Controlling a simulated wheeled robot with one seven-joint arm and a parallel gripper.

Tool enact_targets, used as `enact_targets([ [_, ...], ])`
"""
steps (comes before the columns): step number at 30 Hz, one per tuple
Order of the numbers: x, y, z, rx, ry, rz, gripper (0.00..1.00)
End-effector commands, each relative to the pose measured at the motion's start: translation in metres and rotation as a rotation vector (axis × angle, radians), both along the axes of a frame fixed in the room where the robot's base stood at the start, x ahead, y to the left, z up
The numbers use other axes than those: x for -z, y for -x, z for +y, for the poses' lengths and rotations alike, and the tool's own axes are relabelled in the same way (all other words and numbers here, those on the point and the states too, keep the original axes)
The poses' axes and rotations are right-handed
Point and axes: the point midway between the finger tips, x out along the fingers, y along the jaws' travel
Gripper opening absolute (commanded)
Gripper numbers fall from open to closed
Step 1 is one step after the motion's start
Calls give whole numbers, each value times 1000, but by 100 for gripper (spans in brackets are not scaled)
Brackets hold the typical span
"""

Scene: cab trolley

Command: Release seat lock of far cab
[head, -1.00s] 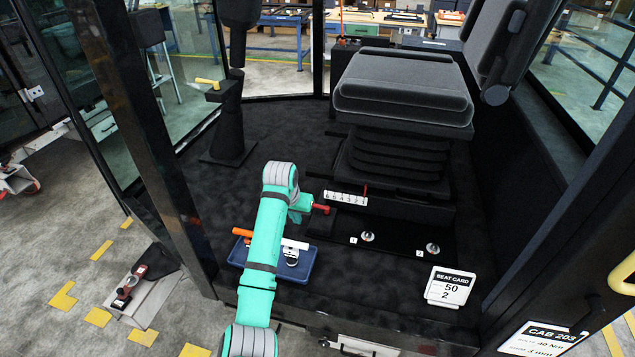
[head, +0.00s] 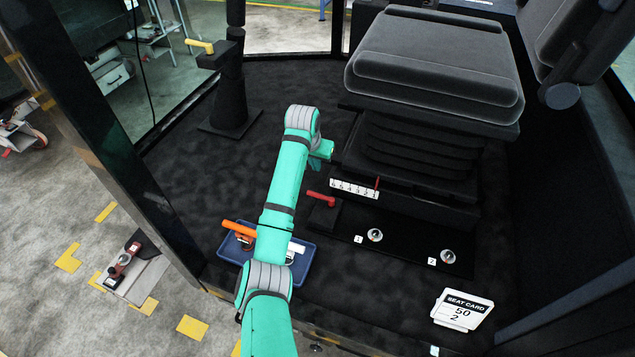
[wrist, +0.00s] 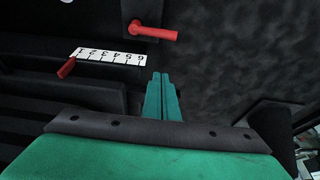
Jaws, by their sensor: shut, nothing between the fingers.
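The red lever (head: 321,198) sits on a black block on the cab floor, in front of the seat (head: 435,75) base. It also shows in the wrist view (wrist: 158,33), its handle running right from its black mount. My gripper (head: 325,150) is partly hidden by my arm in the head view, beyond the lever and beside the seat base. In the wrist view my gripper (wrist: 160,78) is shut and empty, its tips apart from the lever. A white numbered scale (head: 354,188) with a red pointer (head: 377,184) stands beside the lever; the pointer is by the low numbers in the wrist view.
Bolts labelled 1 (head: 375,235) and 2 (head: 447,256) are on the seat rail plate. A blue tray (head: 308,265) with an orange-handled tool lies under my arm. A seat card (head: 463,310) reads 50 and 2. A black column (head: 230,105) stands left; floor between is clear.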

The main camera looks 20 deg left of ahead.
Motion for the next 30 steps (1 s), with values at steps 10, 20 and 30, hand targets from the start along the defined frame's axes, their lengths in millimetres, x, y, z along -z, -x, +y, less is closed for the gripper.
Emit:
enact_targets([
  [10,16,-5,-1,1,0,2,0],
  [20,65,-24,-2,1,0,2,0],
  [30,95,-32,-1,-1,-1,0,0],
])
